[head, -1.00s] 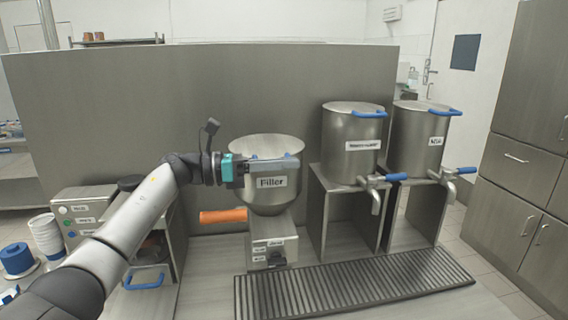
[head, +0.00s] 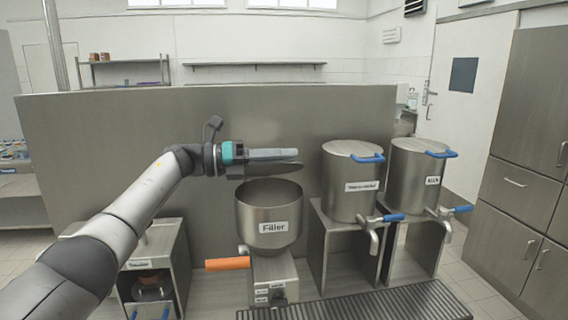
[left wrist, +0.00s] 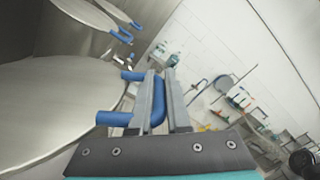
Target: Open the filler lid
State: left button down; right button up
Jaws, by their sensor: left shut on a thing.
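The filler (head: 268,232) is a steel bowl labelled "Filler" on a stand, with an orange handle at its left. Its top is uncovered in the head view. The round steel lid (head: 272,168) hangs above the bowl, apart from its rim, seen nearly edge-on. My left gripper (head: 292,155) is above the lid and shut on its blue handle. In the left wrist view the handle (left wrist: 158,104) is between the fingers of my left gripper (left wrist: 162,76), and the lid (left wrist: 50,108) fills the left side. My right gripper is out of view.
Two steel pots (head: 350,185) with blue-handled lids and taps stand on boxes to the right. A slotted drain grate (head: 365,303) lies in front. A steel partition (head: 110,125) rises behind the filler. The space above the lid is clear.

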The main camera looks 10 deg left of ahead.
pick_arm(q)
jog(key=shift+w+a+r+n+p, duration=0.15)
jog(key=shift+w+r+n, duration=0.1)
jog(key=shift+r, duration=0.15)
jog(key=shift+w+a+r+n+p, duration=0.1)
jog(key=shift+w+r+n+p, duration=0.1)
jog(key=shift+r, duration=0.2)
jog(key=c, duration=0.9)
grip_release()
jog(key=b+v, duration=0.3)
jog(key=v, duration=1.2)
jog(key=shift+a, duration=0.1)
